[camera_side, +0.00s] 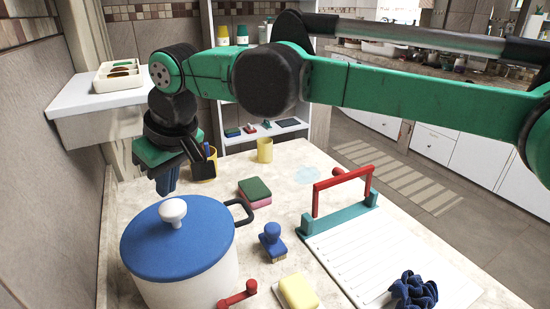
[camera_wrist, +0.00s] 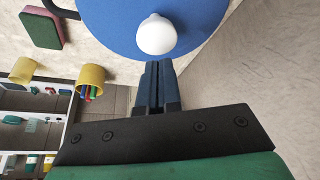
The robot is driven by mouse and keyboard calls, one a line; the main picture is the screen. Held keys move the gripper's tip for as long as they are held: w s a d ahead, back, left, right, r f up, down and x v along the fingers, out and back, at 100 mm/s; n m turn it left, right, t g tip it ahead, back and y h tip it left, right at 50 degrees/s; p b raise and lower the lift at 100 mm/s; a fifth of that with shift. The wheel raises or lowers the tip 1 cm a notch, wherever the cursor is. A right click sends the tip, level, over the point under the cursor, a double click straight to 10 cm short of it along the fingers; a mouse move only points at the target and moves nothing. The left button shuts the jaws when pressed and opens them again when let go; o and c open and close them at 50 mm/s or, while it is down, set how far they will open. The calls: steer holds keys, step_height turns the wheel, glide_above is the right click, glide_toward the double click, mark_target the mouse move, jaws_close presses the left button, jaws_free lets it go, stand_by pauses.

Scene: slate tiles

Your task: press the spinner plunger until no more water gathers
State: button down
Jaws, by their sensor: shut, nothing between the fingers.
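The spinner is a white pot-like tub (camera_side: 205,285) with a blue lid (camera_side: 160,240) and a white knob-shaped plunger (camera_side: 173,211) standing up from the lid's middle. A dark handle (camera_side: 243,213) sticks out at its right. My gripper (camera_side: 166,186) is behind the spinner in the side view, above the counter. In the wrist view my gripper (camera_wrist: 159,68) has its two blue fingers together and empty. The white plunger (camera_wrist: 156,34) shows just past the fingertips, over the blue lid (camera_wrist: 105,22). I cannot tell whether they touch. The inside of the tub is hidden.
A green-and-pink sponge (camera_side: 255,192), a blue brush (camera_side: 272,241) and a yellow cup (camera_side: 265,150) stand right of the spinner. A yellow block (camera_side: 298,291) sits at the front. A white board (camera_side: 355,252) with a red handle (camera_side: 343,177) lies at right. The wall is close at left.

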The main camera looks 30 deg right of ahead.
step_height(320, 180, up, 5)
steer(key=shift+r, duration=0.5)
